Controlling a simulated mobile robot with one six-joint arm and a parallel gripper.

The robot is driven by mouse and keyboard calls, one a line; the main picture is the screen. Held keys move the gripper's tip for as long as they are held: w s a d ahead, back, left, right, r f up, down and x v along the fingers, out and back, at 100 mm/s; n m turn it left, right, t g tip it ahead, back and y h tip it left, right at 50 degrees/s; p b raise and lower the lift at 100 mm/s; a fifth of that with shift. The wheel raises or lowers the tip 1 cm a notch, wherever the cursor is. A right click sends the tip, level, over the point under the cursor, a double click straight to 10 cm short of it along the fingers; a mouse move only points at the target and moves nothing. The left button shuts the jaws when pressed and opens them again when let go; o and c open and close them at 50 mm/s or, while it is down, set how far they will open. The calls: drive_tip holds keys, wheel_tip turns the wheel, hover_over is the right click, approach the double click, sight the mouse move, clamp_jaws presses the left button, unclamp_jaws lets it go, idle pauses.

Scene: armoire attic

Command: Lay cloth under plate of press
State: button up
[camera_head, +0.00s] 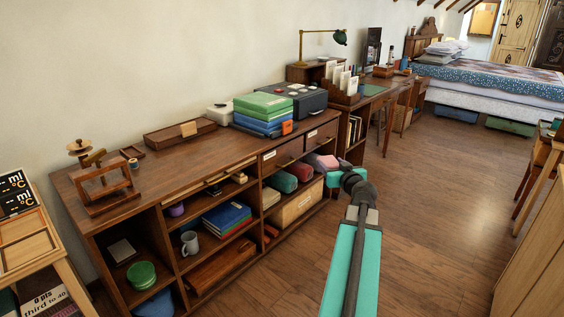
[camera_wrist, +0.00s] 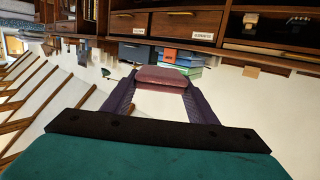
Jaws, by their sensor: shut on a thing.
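My gripper (camera_wrist: 160,88) is shut on a folded pink cloth (camera_wrist: 163,75), held between its two dark fingers in the wrist view. In the head view the pink cloth (camera_head: 323,162) shows at the end of my arm, in front of the right part of the long cabinet. The fingers are partly hidden there by my wrist. The wooden press (camera_head: 103,185) stands on the far left of the cabinet top, with a round knob above its frame. It is well apart from my gripper. The gap under its plate is too small to make out.
The long wooden cabinet (camera_head: 185,158) has open shelves with folded cloths (camera_head: 283,182), blue books (camera_head: 227,216) and a mug (camera_head: 189,243). A shallow tray (camera_head: 180,133) and stacked boxes (camera_head: 264,112) stand on top. The floor (camera_head: 430,210) to the right is clear.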

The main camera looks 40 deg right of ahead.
drive_tip(key=w+a+f+n+t+y, duration=0.1)
drive_tip(key=w+a+n+y, duration=0.25)
drive_tip(key=w+a, duration=0.45)
drive_tip(key=w+a+f+n+y, duration=0.15)
drive_tip(key=w+a+y, duration=0.25)
drive_tip(key=a, duration=0.8)
drive_tip(key=w+a+f+n+t+y, duration=0.1)
drive_tip(key=w+a+n+y, duration=0.25)
drive_tip(key=w+a, duration=0.45)
drive_tip(key=s+a+n+g+y, duration=0.1)
drive_tip(key=a+n+g+y, duration=0.2)
drive_tip(key=a, duration=1.5)
drive_tip(key=s+a+n+g+y, duration=0.2)
drive_tip(key=a+n+y, duration=0.4)
drive_tip(key=a, duration=1.1)
drive_tip(key=shift+a+f+g+y, duration=0.25)
drive_tip(key=shift+a+g+y, duration=0.15)
drive_tip(key=shift+g+y, duration=0.45)
drive_tip(key=shift+s+t, duration=0.15)
drive_tip(key=shift+t, duration=0.1)
